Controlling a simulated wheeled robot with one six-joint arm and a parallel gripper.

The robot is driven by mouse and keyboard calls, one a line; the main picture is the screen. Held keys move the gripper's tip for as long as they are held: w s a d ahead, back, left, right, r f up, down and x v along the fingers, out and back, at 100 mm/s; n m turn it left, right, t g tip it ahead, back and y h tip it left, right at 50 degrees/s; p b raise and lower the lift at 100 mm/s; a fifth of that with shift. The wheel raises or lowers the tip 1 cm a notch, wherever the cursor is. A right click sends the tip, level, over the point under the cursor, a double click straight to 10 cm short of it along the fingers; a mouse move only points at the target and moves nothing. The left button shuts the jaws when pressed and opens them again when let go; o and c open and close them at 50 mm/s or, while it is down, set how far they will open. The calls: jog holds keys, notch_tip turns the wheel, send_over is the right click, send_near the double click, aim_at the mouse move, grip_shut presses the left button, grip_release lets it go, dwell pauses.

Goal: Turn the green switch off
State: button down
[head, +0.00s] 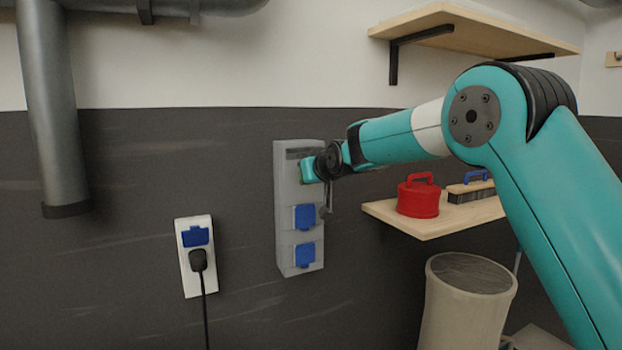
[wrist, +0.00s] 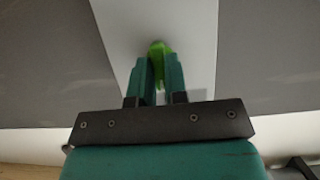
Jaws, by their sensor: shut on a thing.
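The green switch (wrist: 158,48) shows in the wrist view as a small bright green piece on a pale grey panel. My gripper (wrist: 159,72) has its two fingers close together around it, shut on it. In the head view my gripper (head: 308,170) is at the upper part of a tall grey wall box (head: 285,235), and it hides the switch there. Whether the switch is on or off cannot be told.
The grey box has blue socket covers (head: 305,217) below my gripper. A white socket (head: 193,275) with a black plug (head: 198,260) is at lower left. A wooden shelf (head: 425,230) at right holds a red lidded pot (head: 418,200). A bin (head: 460,310) stands below.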

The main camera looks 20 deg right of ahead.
jog(key=shift+f, duration=0.1)
jog(key=c, duration=1.1)
grip_release()
jog(key=shift+c, duration=0.2)
jog(key=b+v, duration=0.5)
jog(key=v, duration=1.2)
jog(key=shift+r, duration=0.25)
jog(key=shift+s, duration=0.15)
